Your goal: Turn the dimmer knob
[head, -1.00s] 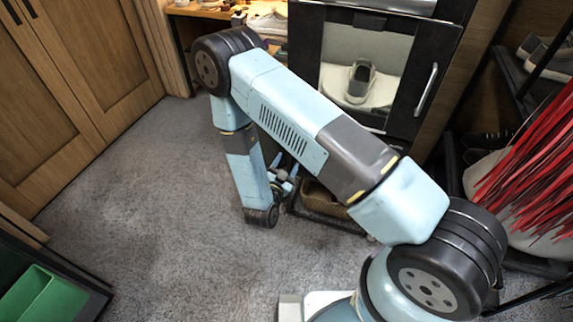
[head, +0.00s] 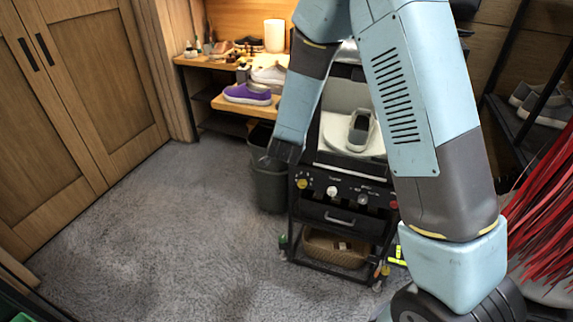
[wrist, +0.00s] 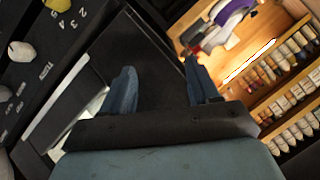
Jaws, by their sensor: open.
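The black control panel of the machine carries a yellow knob (head: 302,183), a white knob (head: 331,191), a grey knob (head: 362,199) and a red one (head: 393,204). I cannot read which is the dimmer knob. In the wrist view the yellow knob (wrist: 58,4) has numbers beside it at the top left, and a white knob (wrist: 20,51) sits lower left. My gripper (wrist: 160,88) is open and empty, to the right of the panel in that view and apart from the knobs.
A grey sneaker (head: 360,128) stands in the machine above the panel. A dark bin (head: 270,185) stands left of it. A wooden shelf (head: 262,107) holds a purple shoe (head: 247,93). Red strips (head: 545,215) hang at right. The carpet (head: 170,220) is clear.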

